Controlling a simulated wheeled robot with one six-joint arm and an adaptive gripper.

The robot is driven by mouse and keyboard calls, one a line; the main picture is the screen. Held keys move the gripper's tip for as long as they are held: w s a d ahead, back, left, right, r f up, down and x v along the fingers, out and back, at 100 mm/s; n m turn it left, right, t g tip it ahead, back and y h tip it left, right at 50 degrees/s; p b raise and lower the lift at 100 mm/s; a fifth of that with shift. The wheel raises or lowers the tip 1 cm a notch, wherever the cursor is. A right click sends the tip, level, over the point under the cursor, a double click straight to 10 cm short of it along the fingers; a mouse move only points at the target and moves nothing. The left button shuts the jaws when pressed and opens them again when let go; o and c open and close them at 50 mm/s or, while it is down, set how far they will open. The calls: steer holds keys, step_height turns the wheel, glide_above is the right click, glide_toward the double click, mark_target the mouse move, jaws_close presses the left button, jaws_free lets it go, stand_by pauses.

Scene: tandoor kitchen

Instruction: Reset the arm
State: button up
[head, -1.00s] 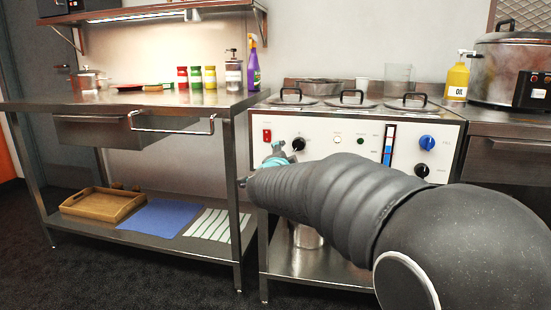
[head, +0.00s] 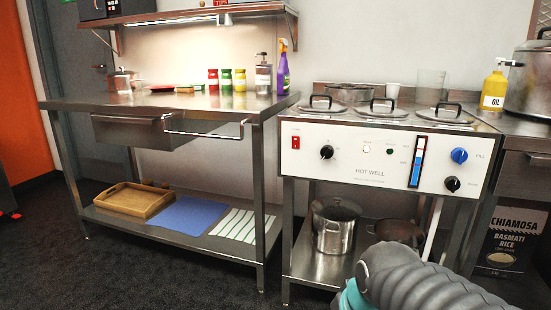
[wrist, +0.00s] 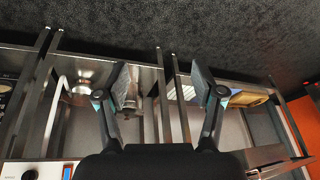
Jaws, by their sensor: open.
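My gripper (wrist: 162,88) is open and empty in the wrist view, its two fingers spread wide apart with nothing between them but the background of table legs and floor. In the head view only my grey ribbed arm shows, low at the bottom right in front of the hot well unit (head: 375,160). A bit of teal shows at the arm's lower end there, and the gripper's fingers are out of that frame.
A steel table (head: 200,103) stands left, its lower shelf holding a wooden tray (head: 134,203), a blue mat (head: 176,216) and a striped cloth (head: 245,224). A steel pot (head: 334,232) sits under the hot well. Dark floor (head: 130,275) is free at front left.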

steer(key=s+d+r+t+h+p, duration=0.1)
steer(key=s+d+r, duration=0.3)
steer(key=s, duration=0.1)
steer(key=shift+d+r+m+t, duration=0.15)
steer(key=shift+m+t, duration=0.15)
steer(key=shift+m, duration=0.1)
steer(key=shift+s, duration=0.1)
stand_by(0.4)
